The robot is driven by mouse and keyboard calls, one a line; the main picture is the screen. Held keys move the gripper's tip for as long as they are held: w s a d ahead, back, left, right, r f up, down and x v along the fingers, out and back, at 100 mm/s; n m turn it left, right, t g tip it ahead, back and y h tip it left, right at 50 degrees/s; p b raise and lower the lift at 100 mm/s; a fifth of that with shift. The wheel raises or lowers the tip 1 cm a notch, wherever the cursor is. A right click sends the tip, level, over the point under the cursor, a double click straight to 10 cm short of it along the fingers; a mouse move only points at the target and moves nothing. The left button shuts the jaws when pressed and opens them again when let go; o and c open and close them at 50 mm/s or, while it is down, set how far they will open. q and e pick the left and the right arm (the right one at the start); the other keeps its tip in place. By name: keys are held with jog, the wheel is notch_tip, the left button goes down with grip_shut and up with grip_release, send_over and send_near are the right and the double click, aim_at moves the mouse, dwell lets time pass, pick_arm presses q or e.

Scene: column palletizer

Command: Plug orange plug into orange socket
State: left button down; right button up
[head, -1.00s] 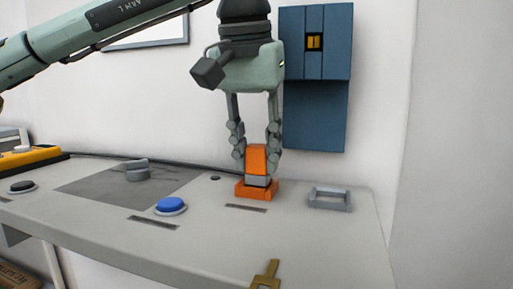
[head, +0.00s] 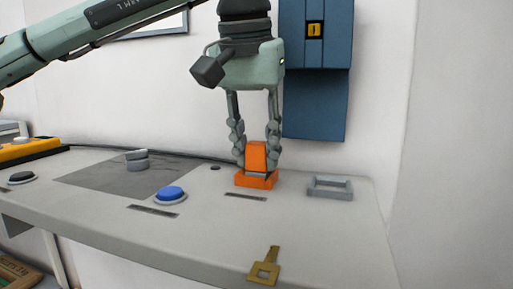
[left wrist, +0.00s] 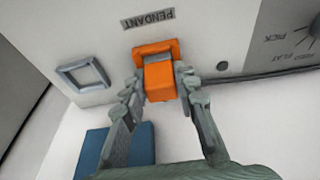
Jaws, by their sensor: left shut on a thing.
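The orange plug (head: 256,154) is upright between the fingers of my left gripper (head: 256,161), which is shut on it. It stands at the orange socket (head: 257,181) on the grey bench top. In the head view the plug's lower end meets the socket; how deep it sits cannot be told. The left wrist view shows the plug (left wrist: 160,82) between the fingertips, with the orange socket rim (left wrist: 154,47) behind it and a grey part between them. My right gripper does not show.
A grey square frame (head: 330,181) lies right of the socket. A blue button (head: 171,194) and a grey knob (head: 136,156) are to the left. A brass key (head: 265,268) lies near the front edge. A blue wall box (head: 316,105) hangs behind.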

pick_arm(q)
jog(key=shift+f, duration=0.15)
jog(key=c, duration=1.1)
grip_release()
